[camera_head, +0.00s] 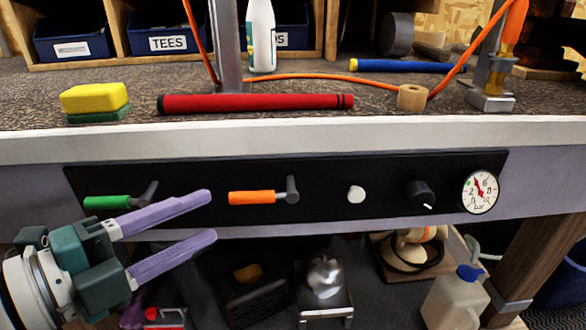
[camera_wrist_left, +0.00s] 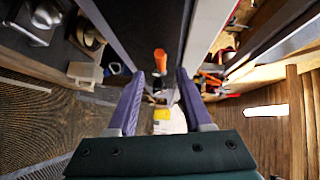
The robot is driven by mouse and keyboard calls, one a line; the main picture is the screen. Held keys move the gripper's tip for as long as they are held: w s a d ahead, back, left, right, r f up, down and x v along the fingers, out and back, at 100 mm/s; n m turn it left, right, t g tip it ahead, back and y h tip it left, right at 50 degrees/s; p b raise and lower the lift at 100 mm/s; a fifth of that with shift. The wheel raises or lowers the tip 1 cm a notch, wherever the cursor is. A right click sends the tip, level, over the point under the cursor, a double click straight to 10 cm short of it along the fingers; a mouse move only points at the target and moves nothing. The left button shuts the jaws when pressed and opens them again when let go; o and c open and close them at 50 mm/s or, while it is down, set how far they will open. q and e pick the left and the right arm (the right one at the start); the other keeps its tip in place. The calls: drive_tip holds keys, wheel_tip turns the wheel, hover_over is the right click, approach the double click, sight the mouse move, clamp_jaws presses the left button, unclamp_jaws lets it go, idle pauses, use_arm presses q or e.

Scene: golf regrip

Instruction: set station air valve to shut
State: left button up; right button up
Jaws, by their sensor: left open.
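A black control panel (camera_head: 327,208) runs along the bench front. It carries a lever with a green handle (camera_head: 106,202) at the left and one with an orange handle (camera_head: 252,197) beside it. A round gauge (camera_head: 480,192) with a red needle sits at the right end. My left gripper (camera_head: 212,216) is open, its purple fingers in front of the panel's lower left, with the orange handle to the right of the fingertips. In the left wrist view an orange handle (camera_wrist_left: 160,60) shows beyond the gap between the fingers.
A white knob (camera_head: 356,194) and a black knob (camera_head: 421,194) sit between levers and gauge. The bench top's pale front edge (camera_head: 300,137) overhangs the panel. A red grip (camera_head: 255,104) and a yellow sponge (camera_head: 94,97) lie above. A jug (camera_head: 453,298) stands below.

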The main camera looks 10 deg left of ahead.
sight(240, 201)
use_arm(q)
drive_tip(key=b+x, duration=0.1)
drive_tip(key=x, duration=0.7)
drive_tip(key=shift+w+d+b, duration=0.1)
drive_tip(key=shift+w+b, duration=0.1)
drive_tip(key=shift+b, duration=0.1)
drive_tip(key=shift+c, duration=0.3)
clamp_jaws()
idle(0.7)
